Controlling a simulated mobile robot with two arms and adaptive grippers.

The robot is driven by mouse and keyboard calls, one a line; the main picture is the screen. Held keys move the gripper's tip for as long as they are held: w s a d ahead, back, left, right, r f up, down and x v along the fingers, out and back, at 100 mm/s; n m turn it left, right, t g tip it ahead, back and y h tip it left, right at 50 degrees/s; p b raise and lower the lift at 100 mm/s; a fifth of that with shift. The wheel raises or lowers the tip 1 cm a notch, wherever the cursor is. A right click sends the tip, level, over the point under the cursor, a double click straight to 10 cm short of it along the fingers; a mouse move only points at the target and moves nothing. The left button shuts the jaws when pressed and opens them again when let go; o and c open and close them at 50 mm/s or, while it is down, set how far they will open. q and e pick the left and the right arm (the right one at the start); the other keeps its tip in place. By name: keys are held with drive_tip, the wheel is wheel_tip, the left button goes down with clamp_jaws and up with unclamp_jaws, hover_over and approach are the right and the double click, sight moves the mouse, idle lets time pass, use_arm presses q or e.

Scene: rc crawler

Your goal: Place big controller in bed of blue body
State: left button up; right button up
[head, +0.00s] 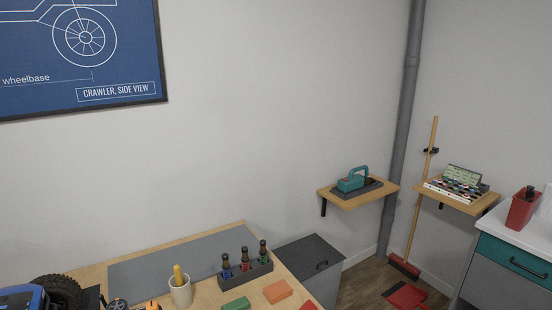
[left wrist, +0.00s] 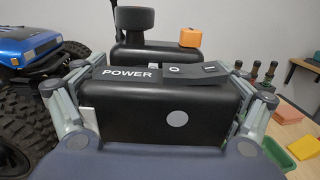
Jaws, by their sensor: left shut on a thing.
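My left gripper (left wrist: 165,110) is shut on a black boxy controller (left wrist: 150,120) marked POWER, with a finger on each side of it. Just behind it show a dark round knob (left wrist: 128,22) and an orange block (left wrist: 190,37); I cannot tell whether they belong to the held controller. The blue body (left wrist: 42,42) with its big black tyres is close on the left in the left wrist view. In the head view the blue body (head: 22,297) is cut off at the bottom left corner, and its bed is not visible. My right gripper is not in view.
A wall shelf (head: 345,201) holds a teal tool (head: 354,180).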

use_arm(q)
drive_tip(key=s+d+r+m+t+h+b, duration=0.1)
drive_tip(key=s+d+r+m+h+b, duration=0.1)
drive_tip(key=s+d+h, duration=0.5)
drive_tip(key=s+d+m+b, duration=0.1)
drive_tip(key=s+d+m, duration=0.1)
drive_tip(key=s+d, duration=0.1)
drive_tip(key=shift+s+d+b, duration=0.2)
drive_tip(key=shift+s+b, duration=0.2)
drive_tip(key=shift+s, duration=0.2)
drive_tip(key=w+a+f+n+g+y, duration=0.1)
drive_tip(key=w+a+f+n+y, duration=0.2)
drive_tip(key=w+a, duration=0.4)
drive_tip(key=w+a+f+n+g+y, duration=0.1)
drive_tip(key=w+a+f+n+y, duration=0.2)
drive_tip(key=w+a+f+y, duration=0.2)
drive_tip(key=w+a+y, duration=0.1)
drive_tip(key=w+a, duration=0.1)
drive_tip(key=w, duration=0.1)
drive_tip(key=shift+w+f+g, duration=0.15)
drive_tip(key=shift+f+g, duration=0.1)
drive_tip(key=shift+g, duration=0.05)
drive_tip(key=shift+f+b, duration=1.05)
drive_tip(key=shift+f, duration=3.8)
